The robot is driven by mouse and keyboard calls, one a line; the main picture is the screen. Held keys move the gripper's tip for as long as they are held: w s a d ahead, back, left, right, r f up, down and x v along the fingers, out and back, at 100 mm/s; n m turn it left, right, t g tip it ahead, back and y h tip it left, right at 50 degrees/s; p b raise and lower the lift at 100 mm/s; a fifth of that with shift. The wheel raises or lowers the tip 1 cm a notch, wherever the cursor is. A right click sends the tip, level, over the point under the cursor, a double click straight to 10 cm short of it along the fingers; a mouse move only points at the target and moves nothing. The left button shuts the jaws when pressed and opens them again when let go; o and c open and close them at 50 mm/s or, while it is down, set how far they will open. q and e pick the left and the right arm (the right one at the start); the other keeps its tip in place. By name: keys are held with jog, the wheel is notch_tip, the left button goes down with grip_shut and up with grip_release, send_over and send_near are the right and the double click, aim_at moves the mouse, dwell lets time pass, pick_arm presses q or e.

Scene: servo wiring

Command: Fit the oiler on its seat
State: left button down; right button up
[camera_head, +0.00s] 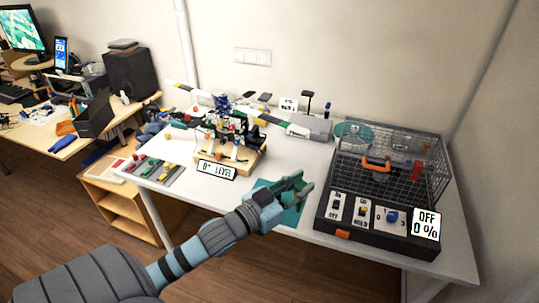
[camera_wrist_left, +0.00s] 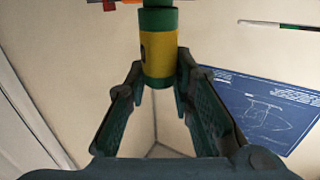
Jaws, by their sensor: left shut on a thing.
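My left gripper (camera_head: 303,188) is above the front middle of the white table, beside the black wire-cage unit. In the left wrist view, its fingers (camera_wrist_left: 160,85) are shut on a yellow cylinder with green bands (camera_wrist_left: 158,45), seemingly the oiler. The cylinder's upper end runs out of the top of that view. In the head view, the held part is too small and covered to make out. A wooden-based assembly (camera_head: 243,158) with a "0° LEVEL" sign stands left of the gripper. I cannot pick out the oiler's seat. My right gripper is not in view.
The black caged unit (camera_head: 341,224) with switches and an "OFF 0 %" display fills the table's right side. A teal mat (camera_head: 291,214) lies under the gripper. A grey box (camera_head: 310,127) stands behind. Coloured parts (camera_head: 150,168) lie front left. Bare white table lies between.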

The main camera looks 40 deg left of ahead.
pick_arm(q)
jog(key=w+a+f+n+y+b, duration=0.1)
jog(key=w+a+n+y+b, duration=0.1)
jog(key=a, duration=0.5)
jog(key=w+a+f+n+y+b, duration=0.2)
jog(key=w+a+n+y, duration=0.2)
jog(key=w+a+y, duration=0.3)
jog(key=shift+w+a+g, duration=0.3)
jog(key=shift+w+a, duration=0.1)
jog(key=shift+a, duration=0.1)
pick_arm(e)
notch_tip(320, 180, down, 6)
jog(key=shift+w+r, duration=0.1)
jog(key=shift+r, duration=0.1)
pick_arm(q)
jog(key=shift+f, duration=0.15)
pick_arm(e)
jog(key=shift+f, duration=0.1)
pick_arm(q)
notch_tip(320, 180, down, 6)
jog(key=b, duration=0.5)
jog(key=shift+b, duration=0.35)
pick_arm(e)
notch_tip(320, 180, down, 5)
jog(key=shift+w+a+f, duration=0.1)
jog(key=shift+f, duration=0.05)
